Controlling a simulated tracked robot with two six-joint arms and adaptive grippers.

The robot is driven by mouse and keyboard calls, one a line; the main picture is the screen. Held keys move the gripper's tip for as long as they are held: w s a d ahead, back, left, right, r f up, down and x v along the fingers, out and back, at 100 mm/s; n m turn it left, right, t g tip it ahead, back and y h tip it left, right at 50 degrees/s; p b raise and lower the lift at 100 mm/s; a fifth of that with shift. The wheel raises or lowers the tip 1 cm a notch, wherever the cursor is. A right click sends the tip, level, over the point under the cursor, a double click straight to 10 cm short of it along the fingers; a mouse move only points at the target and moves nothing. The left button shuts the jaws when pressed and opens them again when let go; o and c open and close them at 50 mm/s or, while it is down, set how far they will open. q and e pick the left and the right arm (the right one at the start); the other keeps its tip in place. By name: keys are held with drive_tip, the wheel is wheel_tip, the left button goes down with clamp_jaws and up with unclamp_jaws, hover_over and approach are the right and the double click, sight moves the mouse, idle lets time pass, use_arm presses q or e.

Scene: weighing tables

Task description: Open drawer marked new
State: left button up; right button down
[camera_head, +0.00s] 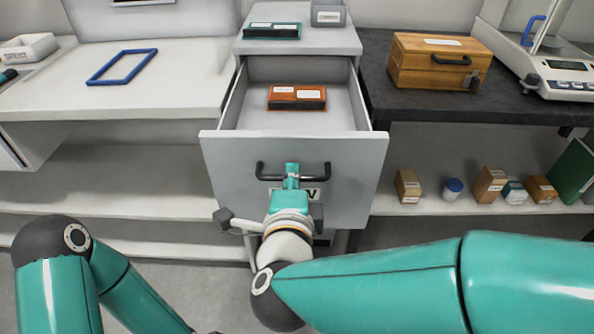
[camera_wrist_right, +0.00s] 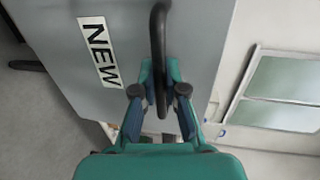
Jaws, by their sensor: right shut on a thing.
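The grey drawer (camera_head: 225,160) stands pulled out of its cabinet, its inside open to view. Its front bears a label reading NEW (camera_wrist_right: 99,52), partly covered by my gripper in the head view. A black bar handle (camera_head: 317,178) is fixed on the drawer front; it also shows in the right wrist view (camera_wrist_right: 158,28). My right gripper (camera_head: 292,170) is shut on the handle, with its fingers on both sides of the bar (camera_wrist_right: 160,85). An orange and black box (camera_head: 297,98) with white labels lies inside the drawer. My left gripper is out of view; only part of that arm shows.
On the cabinet top (camera_head: 330,42) are a teal and black box (camera_head: 272,31) and a grey container (camera_head: 328,13). A wooden case (camera_head: 437,62) and a balance (camera_head: 560,70) stand on the dark table at right. Small boxes and a jar (camera_head: 453,188) sit below. A blue frame (camera_head: 121,67) lies at left.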

drive_tip(key=shift+a+f, duration=0.2)
drive_tip(key=shift+a, duration=0.1)
drive_tip(key=c, duration=1.2)
unclamp_jaws()
drive_tip(key=shift+r, duration=0.1)
